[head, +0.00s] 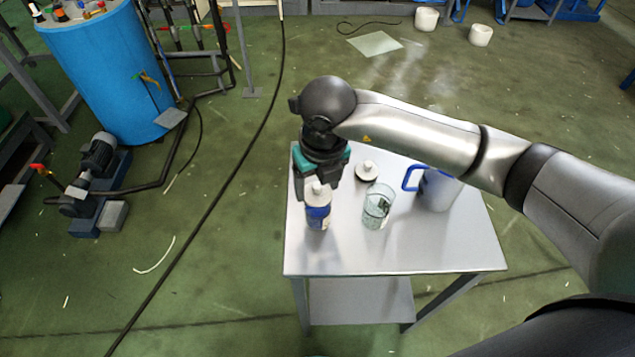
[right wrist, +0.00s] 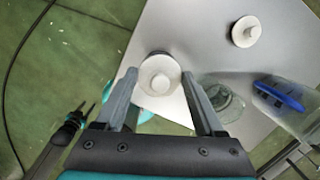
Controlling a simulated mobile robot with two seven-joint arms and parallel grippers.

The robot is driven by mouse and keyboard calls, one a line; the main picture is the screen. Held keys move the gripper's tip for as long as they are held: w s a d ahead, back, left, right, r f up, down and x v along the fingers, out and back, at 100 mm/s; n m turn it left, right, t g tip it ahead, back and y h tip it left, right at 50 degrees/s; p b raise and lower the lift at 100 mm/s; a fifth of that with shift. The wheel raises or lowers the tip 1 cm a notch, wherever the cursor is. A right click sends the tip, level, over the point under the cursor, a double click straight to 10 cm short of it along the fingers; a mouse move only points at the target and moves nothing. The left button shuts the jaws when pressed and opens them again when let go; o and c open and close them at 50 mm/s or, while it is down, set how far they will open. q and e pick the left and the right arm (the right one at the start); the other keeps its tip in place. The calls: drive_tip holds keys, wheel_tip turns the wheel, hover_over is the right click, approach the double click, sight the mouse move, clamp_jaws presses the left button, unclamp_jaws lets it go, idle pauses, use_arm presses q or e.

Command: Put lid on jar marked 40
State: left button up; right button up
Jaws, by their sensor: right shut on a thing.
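My right gripper (head: 318,184) points down over the left part of the table. It is shut on a white round lid with a knob (right wrist: 160,75), which sits between the fingertips. A jar with a blue label (head: 318,214) stands upright directly below. The lid is at the jar's mouth; I cannot tell whether it is seated. The label's number is too small to read. A second white knobbed lid (head: 367,171) lies farther back, also in the right wrist view (right wrist: 246,31). My left gripper (right wrist: 85,109) seems to show at the lower left there, fingers apart.
An open clear glass vessel (head: 377,207) stands right of the jar. A pitcher with a blue handle (head: 438,190) stands farther right. The metal table's (head: 400,258) front is bare. A blue tank (head: 105,75) and a pump (head: 97,155) stand on the floor at the left.

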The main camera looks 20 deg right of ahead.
idle(0.3)
drive_tip(key=o, duration=1.3)
drive_tip(key=shift+r+p, duration=2.6)
drive_tip(key=shift+r, duration=0.9)
